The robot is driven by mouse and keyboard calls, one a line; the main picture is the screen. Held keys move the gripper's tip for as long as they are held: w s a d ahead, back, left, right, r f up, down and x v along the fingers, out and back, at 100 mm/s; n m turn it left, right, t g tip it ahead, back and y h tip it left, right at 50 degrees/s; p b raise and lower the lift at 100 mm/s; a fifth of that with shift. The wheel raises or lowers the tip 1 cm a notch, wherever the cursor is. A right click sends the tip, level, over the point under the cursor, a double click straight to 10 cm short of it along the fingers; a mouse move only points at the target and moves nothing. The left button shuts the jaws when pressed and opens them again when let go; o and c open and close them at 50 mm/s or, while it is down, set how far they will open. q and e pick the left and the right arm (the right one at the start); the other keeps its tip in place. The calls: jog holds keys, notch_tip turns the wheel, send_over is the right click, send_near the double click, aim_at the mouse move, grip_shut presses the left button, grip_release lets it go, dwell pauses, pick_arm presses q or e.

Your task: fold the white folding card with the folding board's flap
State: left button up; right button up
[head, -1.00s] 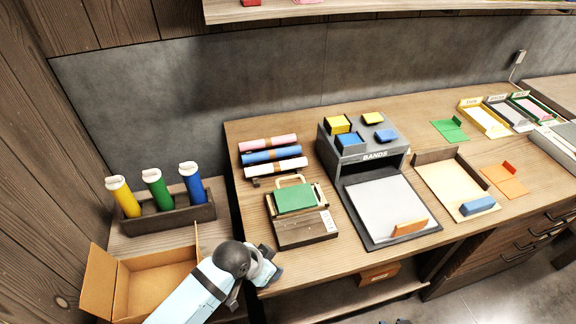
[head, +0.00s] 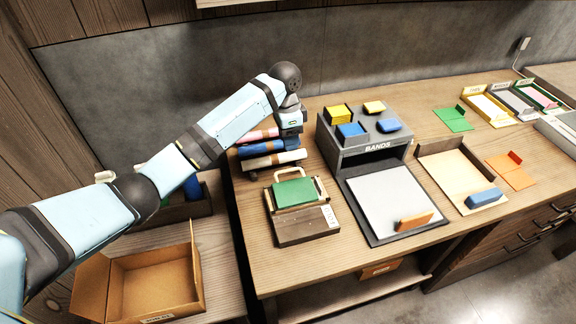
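The likely folding board (head: 306,228) is a brown wooden block at the front middle of the table. A tan framed piece with a loop handle (head: 293,171), perhaps its flap, lies at its back half. A green panel or card (head: 295,192) lies there. I cannot pick out a white folding card on it. My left gripper (head: 289,150) points down over the rolls behind the board, apart from the board. Its fingers are dark and small, so their opening is unclear. My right gripper is out of view.
Pink, blue and white rolls (head: 262,162) lie under my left gripper. The grey BANDS stand (head: 365,157) and a white-topped panel (head: 390,203) are to the right. A pale tray (head: 449,179), an orange folded card (head: 512,175) and a green one (head: 453,121) lie further right. An open carton (head: 150,285) is front left.

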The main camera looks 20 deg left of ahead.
aim_at(288, 170)
pick_arm(q)
jog(key=f, duration=1.1)
jog(key=shift+w+a+f, duration=0.15)
jog(key=shift+w+a, duration=0.05)
jog(key=shift+w, duration=0.05)
jog(key=shift+c, duration=0.2)
grip_shut()
